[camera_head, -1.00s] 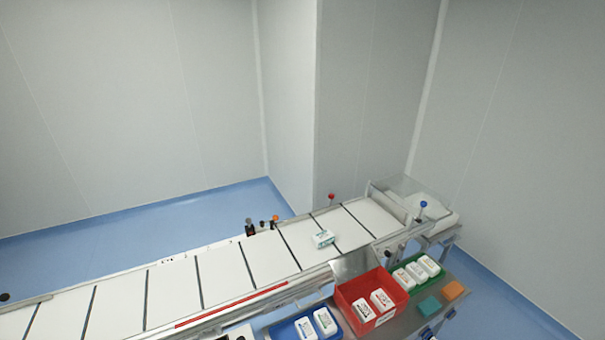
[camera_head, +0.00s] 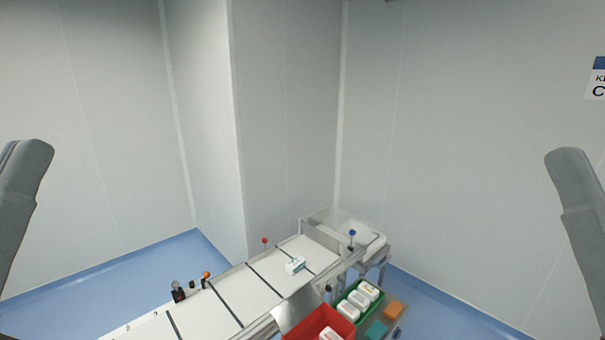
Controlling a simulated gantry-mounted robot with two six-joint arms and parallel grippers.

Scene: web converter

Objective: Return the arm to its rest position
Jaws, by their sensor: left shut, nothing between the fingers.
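My left arm (camera_head: 22,195) shows as a grey rounded piece standing up at the left edge, cut off by the frame. My left gripper is shut and empty; its fingers cannot be made out apart from the arm. My right arm (camera_head: 585,205) shows as a similar grey piece at the right edge, and no fingers of it are in view. Both arms are apart from the conveyor (camera_head: 232,302) and the bins.
A white and green pack (camera_head: 295,266) lies on the conveyor. A red bin (camera_head: 312,326) and a green bin (camera_head: 347,309) hold white packs. Teal (camera_head: 377,329) and orange (camera_head: 394,310) blocks sit beside them. Blue floor (camera_head: 110,290) and pale walls surround the conveyor.

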